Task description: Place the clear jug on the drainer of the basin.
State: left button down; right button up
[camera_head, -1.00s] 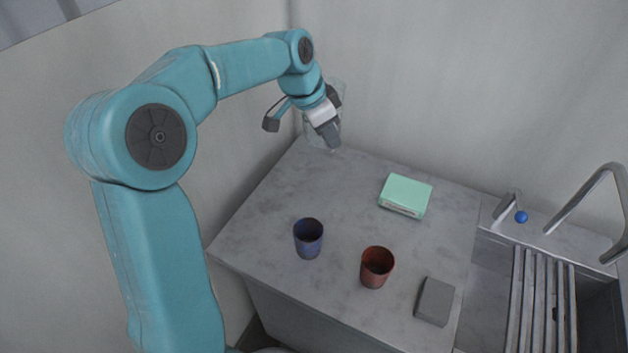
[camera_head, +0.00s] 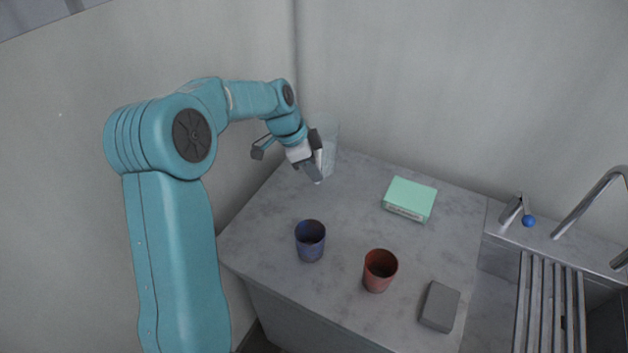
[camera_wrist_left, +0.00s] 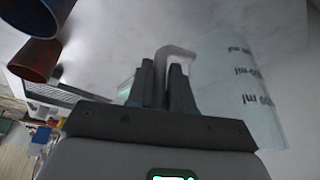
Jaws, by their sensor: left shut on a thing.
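The clear jug (camera_head: 330,150) is at the back left of the grey counter, faint against the wall. My left gripper (camera_head: 317,168) is shut on its handle. In the left wrist view the handle (camera_wrist_left: 176,52) passes between the fingers (camera_wrist_left: 163,82), and the jug's marked wall (camera_wrist_left: 242,85) is to their right. I cannot tell whether the jug touches the counter. The slatted drainer (camera_head: 548,300) lies over the basin (camera_head: 607,325) at the right, far from the jug. My right gripper is not in view.
A blue cup (camera_head: 310,242), a red cup (camera_head: 379,271), a mint-green box (camera_head: 410,199) and a grey block (camera_head: 439,306) stand on the counter (camera_head: 345,210). A tap (camera_head: 588,203) and a blue-knobbed lever (camera_head: 529,221) are behind the basin. The drainer's visible slats are clear.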

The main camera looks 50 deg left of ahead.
pick_arm(q)
jog(key=shift+f, duration=2.3)
jog(key=shift+f, duration=0.1)
jog(key=c, duration=1)
grip_release()
